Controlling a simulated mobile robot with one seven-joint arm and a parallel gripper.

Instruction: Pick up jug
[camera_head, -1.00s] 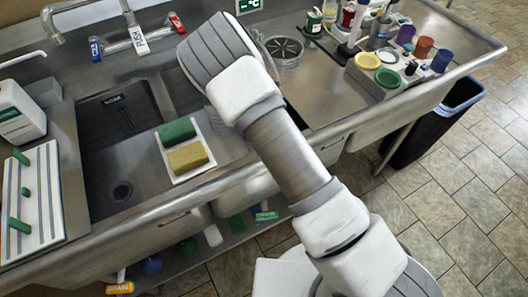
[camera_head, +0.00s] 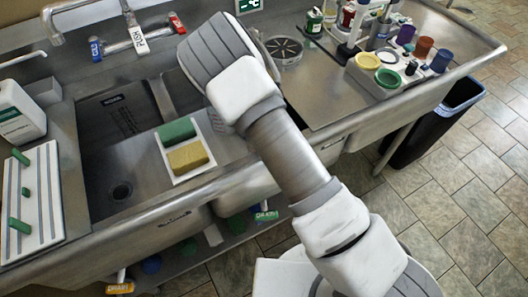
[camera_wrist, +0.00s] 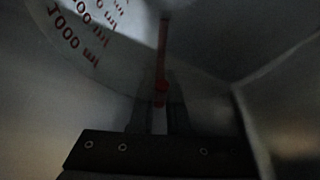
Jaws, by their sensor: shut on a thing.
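The exact grip point is dark and hard to make out.
The steel sink basin (camera_head: 105,165) lies left of my arm. A white tray (camera_head: 201,178) with green and yellow sponges sits at its right. A drainer with cups (camera_head: 392,75) and bottles crowd the right counter. A black bin (camera_head: 430,130) stands on the floor.

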